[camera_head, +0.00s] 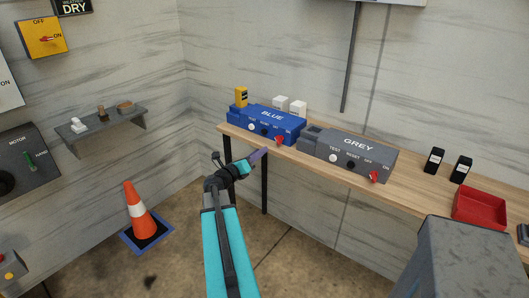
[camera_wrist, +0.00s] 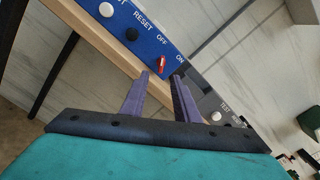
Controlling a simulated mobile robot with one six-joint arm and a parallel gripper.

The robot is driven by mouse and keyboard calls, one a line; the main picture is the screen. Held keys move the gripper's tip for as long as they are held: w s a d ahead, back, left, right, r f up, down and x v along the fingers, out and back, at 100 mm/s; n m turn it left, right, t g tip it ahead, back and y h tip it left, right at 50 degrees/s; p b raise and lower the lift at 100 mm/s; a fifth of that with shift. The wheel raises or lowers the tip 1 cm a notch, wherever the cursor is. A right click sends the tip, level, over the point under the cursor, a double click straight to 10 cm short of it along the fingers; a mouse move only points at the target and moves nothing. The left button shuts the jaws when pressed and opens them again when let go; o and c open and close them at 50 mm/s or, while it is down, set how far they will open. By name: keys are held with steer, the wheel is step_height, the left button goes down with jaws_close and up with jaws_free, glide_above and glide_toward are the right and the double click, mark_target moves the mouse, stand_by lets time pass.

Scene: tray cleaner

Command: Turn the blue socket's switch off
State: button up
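The blue socket (camera_head: 266,122) is a blue box lettered BLUE, lying on the wooden shelf near its left end. Its red switch (camera_head: 279,140) is on the front face at the right. In the wrist view the red switch (camera_wrist: 161,65) shows below the OFF and ON labels; I cannot tell surely which one it points to. My gripper (camera_head: 262,153) is just in front of and below the blue socket, left of the switch in the head view. In the wrist view its purple fingers (camera_wrist: 161,76) are apart and empty, with the switch beyond the gap between their tips.
The grey socket (camera_head: 347,151), with its own red switch (camera_head: 374,176), lies close right of the blue one. A red tray (camera_head: 479,207) and two black boxes (camera_head: 448,166) are farther right. An orange cone (camera_head: 139,211) stands on the floor at left.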

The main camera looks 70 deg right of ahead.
steer(key=v, duration=0.3)
steer(key=shift+w, duration=0.1)
stand_by(0.5)
